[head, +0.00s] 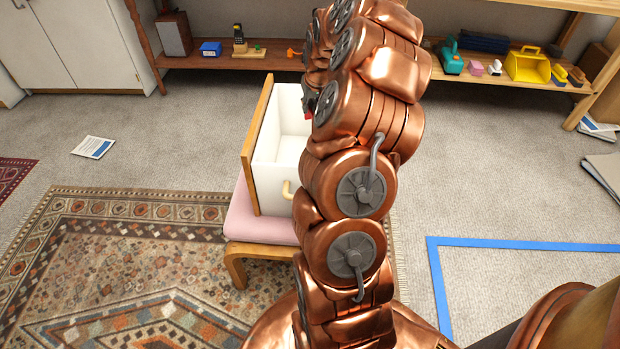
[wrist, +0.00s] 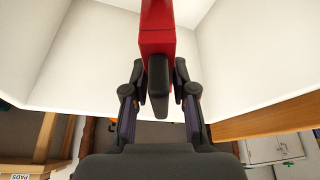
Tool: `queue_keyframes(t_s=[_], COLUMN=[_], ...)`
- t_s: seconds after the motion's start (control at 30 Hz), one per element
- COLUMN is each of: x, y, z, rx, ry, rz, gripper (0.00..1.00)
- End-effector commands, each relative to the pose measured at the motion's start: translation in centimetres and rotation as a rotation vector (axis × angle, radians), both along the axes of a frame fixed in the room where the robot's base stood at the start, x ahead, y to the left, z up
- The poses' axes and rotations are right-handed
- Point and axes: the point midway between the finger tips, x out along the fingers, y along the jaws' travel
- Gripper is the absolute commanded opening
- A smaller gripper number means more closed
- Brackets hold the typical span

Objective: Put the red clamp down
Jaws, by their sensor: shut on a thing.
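The red clamp (wrist: 158,42) is in my gripper (wrist: 159,82), its dark lower part between the two fingers in the wrist view. A small red bit of it (head: 308,116) shows beside my arm in the head view. The white drawer (head: 256,150) with a wooden front sits on a stool with a pink cushion (head: 250,222). Its pale walls (wrist: 85,60) fill most of the wrist view behind the clamp. My arm hides the right part of the drawer in the head view. Whether the clamp touches the drawer cannot be told.
A low wooden shelf (head: 225,62) along the back holds a blue box (head: 210,49) and other items. The right shelf holds a yellow bin (head: 527,66) and several small things. Blue tape (head: 520,244) marks the carpet at right. Papers (head: 93,147) lie at left.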

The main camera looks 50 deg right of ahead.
Motion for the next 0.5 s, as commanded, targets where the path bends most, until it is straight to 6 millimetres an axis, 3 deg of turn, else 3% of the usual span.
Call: queue_keyframes(t_s=[0.27,0.5], x=[-0.2,-0.1], y=[-0.1,0.1], z=[-3.0,-7.0], rx=[-0.001,0.001], ry=[-0.002,-0.002], rz=[-0.003,-0.001], gripper=[0.0,0.0])
